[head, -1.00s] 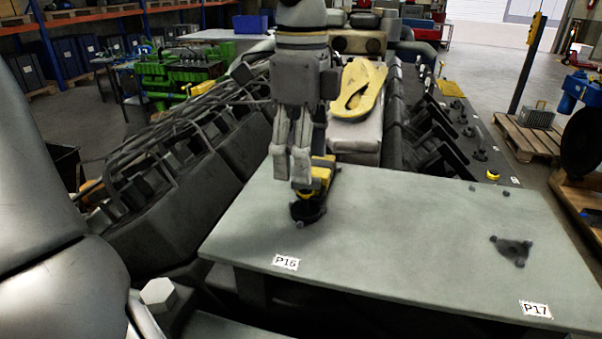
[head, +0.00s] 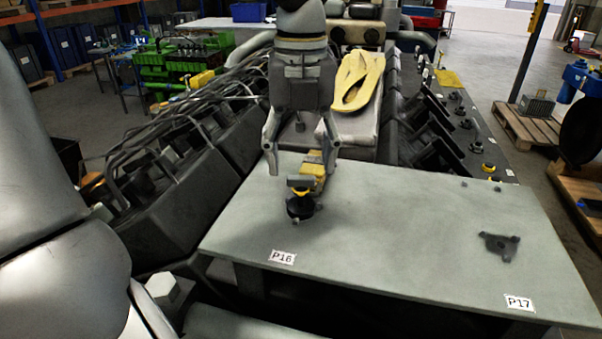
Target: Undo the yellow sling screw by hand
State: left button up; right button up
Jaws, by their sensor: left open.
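The yellow sling screw (head: 312,170) stands on a dark base fitting (head: 303,208) on the grey-green plate (head: 400,235), near the P16 label. My left gripper (head: 302,165) is above and around it, with its fingers spread wide, one on each side of the yellow part. The fingers look apart from the screw, though the far side is partly hidden. My right gripper does not show.
A second dark fitting (head: 499,246) lies on the plate near the P17 label (head: 519,303). Dark engine parts and pipes (head: 165,150) flank the plate's left. The plate's middle is clear.

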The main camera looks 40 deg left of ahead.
aim_at(301, 176)
pick_arm(q)
jog(key=m, duration=0.2)
jog(key=shift+m+p, duration=0.3)
jog(key=m+p, duration=0.1)
jog(key=m, duration=0.1)
jog(key=m+p, duration=0.2)
jog(key=m, duration=0.1)
jog(key=m+p, duration=0.2)
jog(key=shift+r+m, duration=0.25)
jog(key=shift+m, duration=0.05)
jog(key=shift+f+m+b, duration=0.3)
jog(key=shift+m, duration=0.3)
jog(key=m, duration=0.2)
jog(key=shift+m, duration=0.4)
jog(key=m+p, duration=0.1)
jog(key=m, duration=0.3)
jog(key=shift+m, duration=0.3)
notch_tip(301, 176, down, 5)
jog(key=b, duration=0.4)
jog(key=shift+b, duration=0.3)
jog(key=shift+c, duration=0.2)
grip_shut()
